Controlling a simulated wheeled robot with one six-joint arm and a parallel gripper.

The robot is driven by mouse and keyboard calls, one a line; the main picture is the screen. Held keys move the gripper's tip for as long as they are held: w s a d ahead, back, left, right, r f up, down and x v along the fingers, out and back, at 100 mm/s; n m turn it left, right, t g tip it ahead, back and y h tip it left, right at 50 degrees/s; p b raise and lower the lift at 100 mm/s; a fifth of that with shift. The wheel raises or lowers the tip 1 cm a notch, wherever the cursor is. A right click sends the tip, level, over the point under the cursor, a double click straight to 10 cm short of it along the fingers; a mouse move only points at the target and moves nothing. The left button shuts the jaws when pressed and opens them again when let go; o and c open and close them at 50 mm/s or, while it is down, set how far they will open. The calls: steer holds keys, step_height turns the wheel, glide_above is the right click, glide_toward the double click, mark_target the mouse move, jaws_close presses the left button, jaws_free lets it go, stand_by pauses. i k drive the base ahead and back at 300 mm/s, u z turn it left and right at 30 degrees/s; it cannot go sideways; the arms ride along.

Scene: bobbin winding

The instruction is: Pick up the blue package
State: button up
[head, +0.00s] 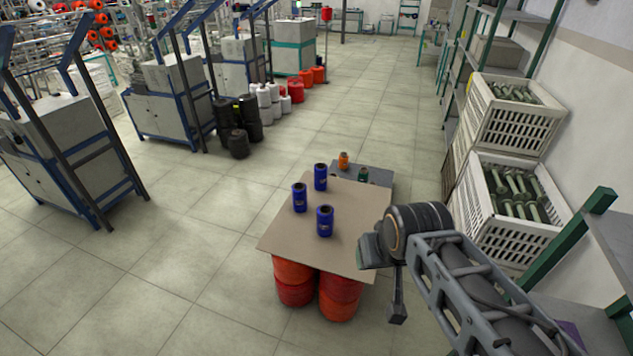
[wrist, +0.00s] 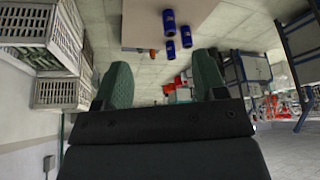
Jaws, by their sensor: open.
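Three dark blue packages, shaped like upright spools, stand on a brown board: one at the back (head: 320,177), one at the left (head: 300,198) and one in front (head: 325,222). The board (head: 284,240) rests on red-orange drums. My gripper (head: 382,275) is at the board's right front corner, apart from the packages and holding nothing. In the wrist view its two green-grey fingers stand wide apart, with an empty gap (wrist: 160,80). The same packages show there at the top (wrist: 168,22), (wrist: 186,36), (wrist: 171,48), beyond the fingertips.
A grey surface (head: 380,178) behind the board holds an orange spool (head: 343,160) and a green spool (head: 363,174). White crates (head: 490,225) of spools stand at the right beside my arm. Machines (head: 170,100) line the left. The floor left of the board is clear.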

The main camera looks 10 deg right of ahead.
mark_target(321, 177)
steer(key=u, duration=1.35)
steer(key=i, duration=4.2)
steer(key=z, duration=2.6)
steer(key=i, duration=2.3)
steer(key=z, duration=1.8)
